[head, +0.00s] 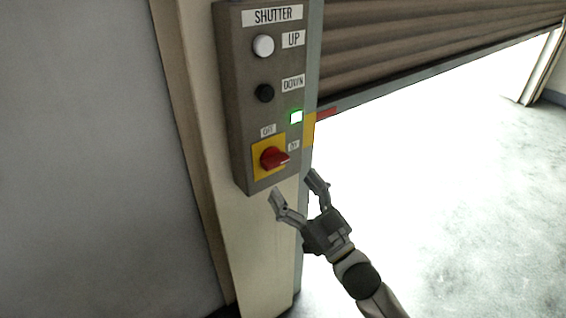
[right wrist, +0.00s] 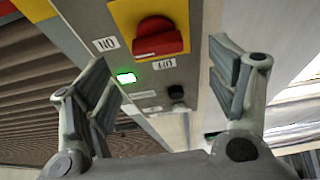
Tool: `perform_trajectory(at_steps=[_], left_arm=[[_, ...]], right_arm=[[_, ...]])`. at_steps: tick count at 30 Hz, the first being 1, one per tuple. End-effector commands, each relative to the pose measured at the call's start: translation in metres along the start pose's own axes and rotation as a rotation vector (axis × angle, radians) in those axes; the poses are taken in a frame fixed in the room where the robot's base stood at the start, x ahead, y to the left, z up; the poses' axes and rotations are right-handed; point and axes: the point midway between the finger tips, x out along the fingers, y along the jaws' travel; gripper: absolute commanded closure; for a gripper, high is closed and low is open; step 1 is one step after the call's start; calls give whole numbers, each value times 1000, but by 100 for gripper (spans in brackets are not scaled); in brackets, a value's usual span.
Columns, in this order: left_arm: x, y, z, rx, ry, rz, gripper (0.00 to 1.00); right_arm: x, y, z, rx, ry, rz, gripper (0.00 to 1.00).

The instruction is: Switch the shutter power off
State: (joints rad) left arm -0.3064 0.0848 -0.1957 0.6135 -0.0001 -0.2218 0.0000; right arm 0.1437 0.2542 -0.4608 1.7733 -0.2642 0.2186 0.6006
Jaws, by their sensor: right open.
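The shutter control box (head: 240,120) is mounted on a pale post. Its red rotary power switch (head: 272,158) sits on a yellow plate near the bottom, with the handle pointing right toward the ON label (head: 293,146); the OFF label (head: 267,130) is above it. The green light (head: 296,117) is lit. My right gripper (head: 297,183) is open and empty, just below and right of the switch, apart from it. In the right wrist view the red switch (right wrist: 158,38) shows between and beyond the open fingers. My left gripper is not in view.
A white UP button (head: 263,46) and a black DOWN button (head: 264,93) are above the switch. The brown shutter (head: 420,40) is partly raised at the right, with a bright open doorway below. A grey wall fills the left.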

Motion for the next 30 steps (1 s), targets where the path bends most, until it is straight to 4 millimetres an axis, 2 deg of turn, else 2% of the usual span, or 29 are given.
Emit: perform_trajectory(at_steps=[1, 3, 9, 15, 22, 23, 30], left_arm=[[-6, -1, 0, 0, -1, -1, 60], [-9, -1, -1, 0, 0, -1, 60], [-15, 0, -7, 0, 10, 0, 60], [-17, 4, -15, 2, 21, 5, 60], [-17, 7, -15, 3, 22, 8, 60], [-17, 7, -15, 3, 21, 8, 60], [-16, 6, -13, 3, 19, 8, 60]], right_arm=[[13, 0, -4, 0, 2, 0, 21], [26, 1, -3, -1, 1, 1, 21], [55, 0, -1, -1, 0, 1, 21], [65, 0, 0, -1, -1, 1, 21], [65, 0, 1, -1, -2, 1, 21], [65, 0, 1, -1, -2, 1, 23], [65, 0, 1, -2, -2, 1, 54]])
